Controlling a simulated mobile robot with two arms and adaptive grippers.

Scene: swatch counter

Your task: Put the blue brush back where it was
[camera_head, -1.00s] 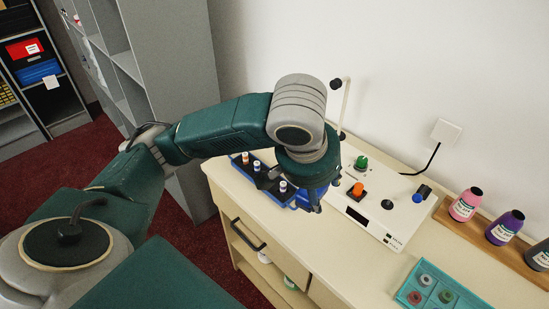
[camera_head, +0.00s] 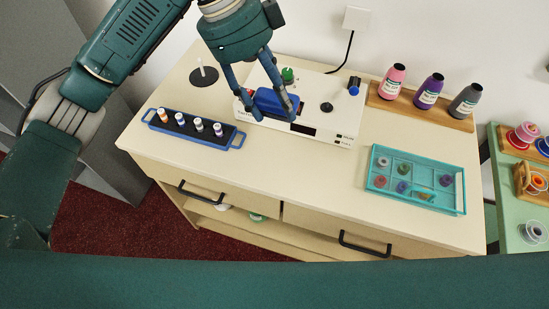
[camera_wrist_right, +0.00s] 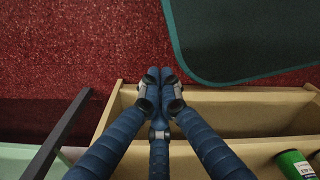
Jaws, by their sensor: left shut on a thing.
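In the head view my left gripper (camera_head: 276,108) is shut on the blue brush (camera_head: 277,102), a blunt blue block lying crosswise between its fingers. It is in front of the white control box (camera_head: 338,128) and hides part of its top. Whether the brush touches the box I cannot tell. The blue rack (camera_head: 210,144) with several small capped bottles stands to the left, apart from the gripper. My right gripper (camera_wrist_right: 160,82) shows in the right wrist view with its fingertips together and nothing visible between them.
A round dark base with a white post (camera_head: 203,75) stands behind the rack. Pink, purple and grey bottles stand on a wooden board (camera_head: 446,118) at the back right. A teal tray (camera_head: 413,203) lies at the front right. The counter's (camera_head: 290,165) front middle is clear.

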